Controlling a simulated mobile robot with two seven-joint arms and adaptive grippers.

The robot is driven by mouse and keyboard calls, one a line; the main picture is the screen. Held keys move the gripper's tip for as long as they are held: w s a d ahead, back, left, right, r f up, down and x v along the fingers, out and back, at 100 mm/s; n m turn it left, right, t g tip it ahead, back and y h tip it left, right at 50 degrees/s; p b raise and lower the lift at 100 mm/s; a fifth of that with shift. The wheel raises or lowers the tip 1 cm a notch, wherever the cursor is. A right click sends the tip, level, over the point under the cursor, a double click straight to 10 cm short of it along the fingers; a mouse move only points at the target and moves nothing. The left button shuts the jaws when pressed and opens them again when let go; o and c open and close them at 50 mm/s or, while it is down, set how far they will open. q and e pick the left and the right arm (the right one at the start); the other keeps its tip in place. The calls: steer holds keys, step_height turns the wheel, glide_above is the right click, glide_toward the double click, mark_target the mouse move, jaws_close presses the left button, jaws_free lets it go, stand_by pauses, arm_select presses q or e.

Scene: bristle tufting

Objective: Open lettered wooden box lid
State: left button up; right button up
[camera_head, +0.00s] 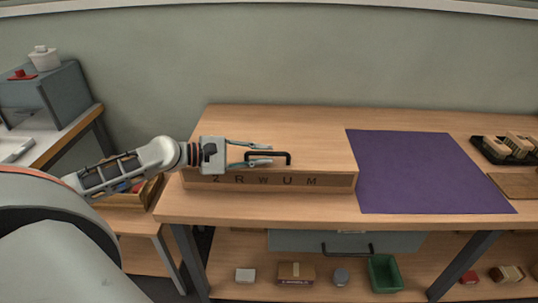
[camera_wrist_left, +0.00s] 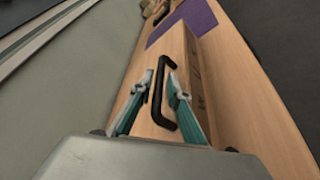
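In the left wrist view the fingers stand on either side of the handle (camera_wrist_left: 160,92), with gaps visible between. Whether either finger touches the handle I cannot tell. My right gripper is not in view.
A purple mat (camera_head: 430,172) lies right of the box. Wooden brushes in a dark tray (camera_head: 488,152) are at the far right. A green bin (camera_head: 385,273) and small items stand on the lower shelf. A grey machine (camera_head: 62,95) stands on the left table. A wall runs behind.

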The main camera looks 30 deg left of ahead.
arm_select(q)
steer(key=shift+x, duration=1)
jaws_close()
steer(key=shift+r, duration=0.1)
